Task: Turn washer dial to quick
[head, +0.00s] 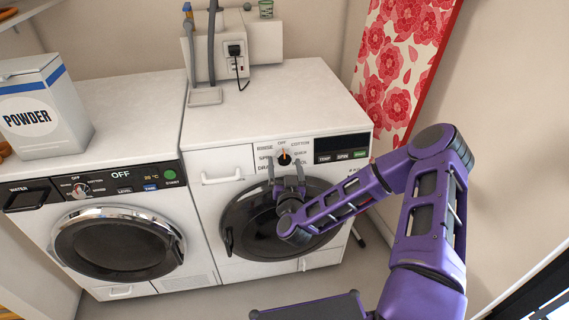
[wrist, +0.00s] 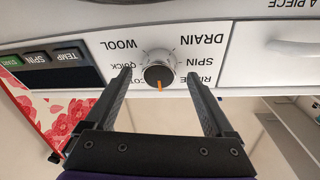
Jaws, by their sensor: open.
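The washer dial (head: 284,158) is a dark round knob with an orange pointer on the right machine's white panel. In the head view the pointer faces up, toward OFF. The QUICK label (head: 300,153) is to the dial's right. My gripper (head: 286,170) is open and empty in front of the panel, just below the dial in the head view. In the upside-down wrist view, the fingers of my gripper (wrist: 159,76) appear on either side of the dial (wrist: 158,76). I cannot tell the gap in depth.
My arm crosses in front of the round door (head: 240,215). The drawer handle (head: 222,177) is left of the dial; a dark display (head: 342,144) and buttons are to its right. A second machine (head: 120,245) and a powder box (head: 45,108) stand at left.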

